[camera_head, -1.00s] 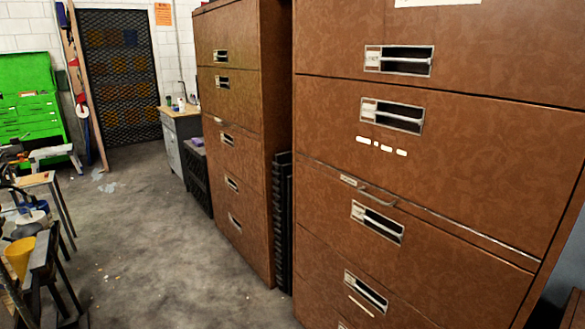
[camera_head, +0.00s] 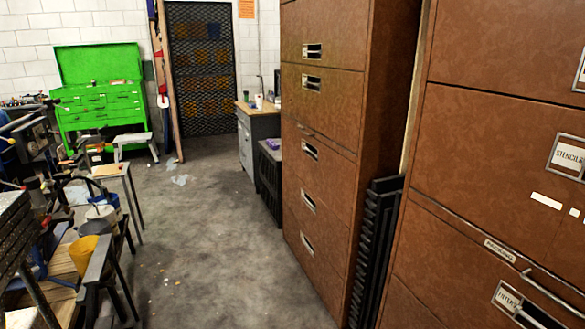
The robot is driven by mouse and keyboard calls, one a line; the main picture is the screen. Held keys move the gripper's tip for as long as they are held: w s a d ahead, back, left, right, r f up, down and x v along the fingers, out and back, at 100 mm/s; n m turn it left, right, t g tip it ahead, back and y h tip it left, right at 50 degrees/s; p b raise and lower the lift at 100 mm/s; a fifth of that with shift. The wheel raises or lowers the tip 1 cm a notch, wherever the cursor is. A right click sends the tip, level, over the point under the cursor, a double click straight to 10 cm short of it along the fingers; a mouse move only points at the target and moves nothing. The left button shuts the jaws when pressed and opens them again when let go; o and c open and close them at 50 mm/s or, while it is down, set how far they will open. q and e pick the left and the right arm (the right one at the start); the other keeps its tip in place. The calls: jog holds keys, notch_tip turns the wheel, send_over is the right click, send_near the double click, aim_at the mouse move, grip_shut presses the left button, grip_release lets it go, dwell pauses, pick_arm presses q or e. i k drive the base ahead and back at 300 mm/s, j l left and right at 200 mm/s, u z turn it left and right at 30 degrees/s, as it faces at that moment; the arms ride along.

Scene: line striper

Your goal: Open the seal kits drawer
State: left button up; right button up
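A brown drawer cabinet (camera_head: 480,135) fills the right side, cut off by the picture edge. One of its label holders (camera_head: 571,157) seems to read "STENCILS"; a lower one (camera_head: 508,298) seems to read "FILTERS". A bar handle (camera_head: 548,291) shows beside the lower label. A second brown cabinet (camera_head: 325,105) stands farther back, with several drawers; its labels are too small to read. All visible drawer fronts look shut. I cannot tell which drawer holds seal kits. Neither of my grippers is in view.
A black slatted stack (camera_head: 376,250) stands between the cabinets. A cluttered bench with a yellow bucket (camera_head: 84,252) is at the left. A green tool chest (camera_head: 100,105), a mesh door (camera_head: 203,70) and a grey cabinet (camera_head: 258,135) are at the back. The concrete floor (camera_head: 215,235) between is mostly clear.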

aim_at(329, 101)
jog(key=i+u, duration=0.15)
jog(key=i, duration=1.2)
